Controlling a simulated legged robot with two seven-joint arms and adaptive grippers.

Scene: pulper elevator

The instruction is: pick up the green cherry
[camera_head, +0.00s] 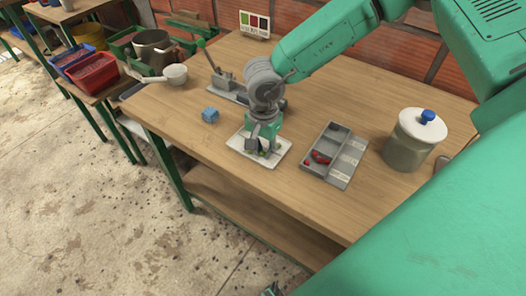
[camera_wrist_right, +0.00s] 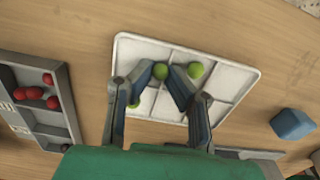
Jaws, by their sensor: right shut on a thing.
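My right gripper (camera_head: 262,147) reaches down over a white divided tray (camera_head: 283,147) on the wooden table. In the right wrist view, my right gripper (camera_wrist_right: 166,76) is shut on a green cherry (camera_wrist_right: 160,71), held between its fingertips over the tray (camera_wrist_right: 232,48). A second green cherry (camera_wrist_right: 195,70) lies in the tray just right of the fingertips. A third green cherry (camera_wrist_right: 134,103) shows partly behind the left finger. In the head view the cherries are small and partly hidden by the gripper.
A grey compartment tray (camera_head: 335,155) with red cherries (camera_head: 321,157) stands right of the white tray. A blue block (camera_head: 210,115) lies to the left. A lidded jar (camera_head: 415,138) stands at right, a metal device (camera_head: 226,84) behind. The table front is clear.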

